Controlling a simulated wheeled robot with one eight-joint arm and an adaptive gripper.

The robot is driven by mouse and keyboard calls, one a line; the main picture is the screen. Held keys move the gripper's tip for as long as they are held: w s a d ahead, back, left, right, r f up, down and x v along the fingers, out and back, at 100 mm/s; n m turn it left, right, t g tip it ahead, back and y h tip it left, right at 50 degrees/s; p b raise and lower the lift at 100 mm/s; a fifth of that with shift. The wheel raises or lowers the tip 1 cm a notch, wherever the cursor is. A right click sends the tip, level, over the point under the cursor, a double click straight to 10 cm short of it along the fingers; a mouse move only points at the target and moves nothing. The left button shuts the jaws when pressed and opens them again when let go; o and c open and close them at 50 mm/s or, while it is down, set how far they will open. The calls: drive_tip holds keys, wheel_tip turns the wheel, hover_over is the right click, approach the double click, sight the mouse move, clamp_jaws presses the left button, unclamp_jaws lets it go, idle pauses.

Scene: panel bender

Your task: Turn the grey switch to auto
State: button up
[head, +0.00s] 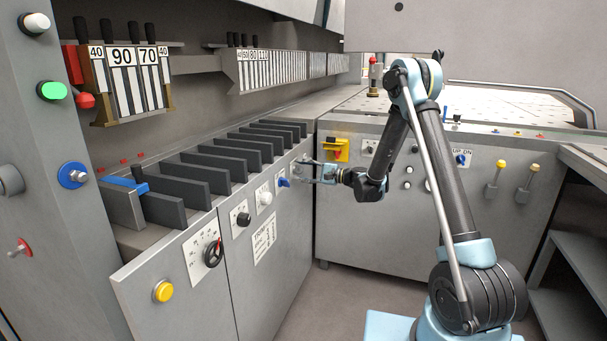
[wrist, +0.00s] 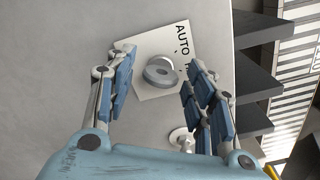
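The grey switch (wrist: 160,73) is a round knob with a raised bar across it, on a pale plate (wrist: 152,92). The plate reads AUTO at its upper right in the wrist view; a second label is partly hidden behind a finger. My gripper (wrist: 158,58) is open, with one finger on each side of the knob and visible gaps to it. I cannot tell how far the fingertips are from the panel. In the head view my gripper (head: 302,173) is at the far end of the sloping front panel, and the grey switch is not clear there.
A blue-handled switch (head: 283,182), a white knob (head: 265,198) and a black knob (head: 243,219) sit along the same panel. Dark plates (head: 208,172) line the ledge above. Floor (head: 350,285) in front is clear.

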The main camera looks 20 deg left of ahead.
drive_tip(key=c, duration=0.7)
drive_tip(key=shift+o, duration=0.2)
drive_tip(key=shift+n, duration=0.4)
drive_tip(key=n, duration=0.5)
drive_tip(key=shift+s+n, duration=0.15)
drive_tip(key=shift+n, duration=0.15)
drive_tip(key=n, duration=0.5)
drive_tip(key=shift+f+n, duration=0.1)
drive_tip(key=shift+n, duration=0.2)
drive_tip(key=o, duration=1.1)
drive_tip(key=shift+c, duration=0.2)
